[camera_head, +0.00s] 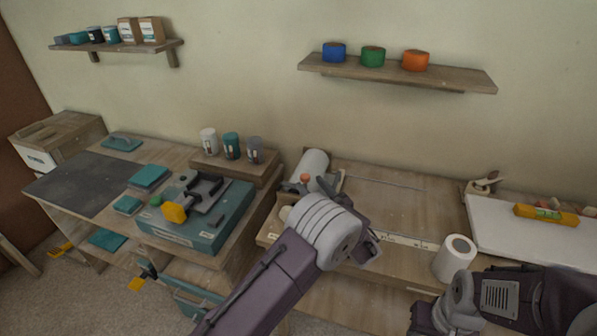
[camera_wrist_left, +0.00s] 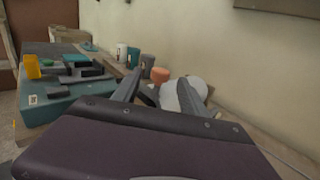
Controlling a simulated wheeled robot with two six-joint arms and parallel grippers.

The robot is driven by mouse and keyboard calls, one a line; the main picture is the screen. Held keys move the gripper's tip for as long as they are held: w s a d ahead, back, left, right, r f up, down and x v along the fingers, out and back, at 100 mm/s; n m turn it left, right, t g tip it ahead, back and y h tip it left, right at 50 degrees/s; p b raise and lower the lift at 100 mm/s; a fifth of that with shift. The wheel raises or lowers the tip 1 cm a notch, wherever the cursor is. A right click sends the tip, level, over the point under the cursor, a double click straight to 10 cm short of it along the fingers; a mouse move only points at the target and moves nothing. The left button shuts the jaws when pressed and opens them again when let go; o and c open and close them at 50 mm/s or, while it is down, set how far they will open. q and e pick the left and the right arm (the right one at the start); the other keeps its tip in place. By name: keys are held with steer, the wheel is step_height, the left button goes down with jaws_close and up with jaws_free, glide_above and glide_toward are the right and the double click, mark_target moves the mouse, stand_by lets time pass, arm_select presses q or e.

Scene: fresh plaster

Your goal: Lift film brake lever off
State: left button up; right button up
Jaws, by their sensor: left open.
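The brake lever appears to be the piece with the round orange knob (camera_head: 304,177), at the near end of the white film roll (camera_head: 313,162). In the left wrist view the knob (camera_wrist_left: 160,75) shows between my finger tips, with the white roll (camera_wrist_left: 196,86) behind to the right. My left gripper (camera_head: 322,187) is open, close to the knob; I cannot tell whether it touches. The lever's lower part is hidden behind my fingers. My right gripper (camera_head: 422,318) is low at the right, partly cut off, its jaws unclear.
A teal case (camera_head: 190,232) with dark and yellow parts stands left. Several cups (camera_head: 231,146) stand on a wooden box behind. The bench middle (camera_head: 400,205) is clear.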

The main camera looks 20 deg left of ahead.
mark_target(302, 176)
arm_select(q)
steer(key=x, duration=0.4)
steer(key=f+x, duration=0.1)
steer(key=x, duration=0.1)
steer(key=shift+w+a, duration=0.2)
steer(key=shift+w, duration=0.1)
steer(key=shift+w+a+r+p, duration=0.15)
steer(key=shift+a+r+p, duration=0.1)
steer(key=shift+a+p, duration=0.1)
steer(key=shift+w+d, duration=0.1)
steer(key=shift+d, duration=0.05)
steer(key=shift+w+f, duration=0.1)
steer(key=shift+c, duration=0.9)
jaws_close()
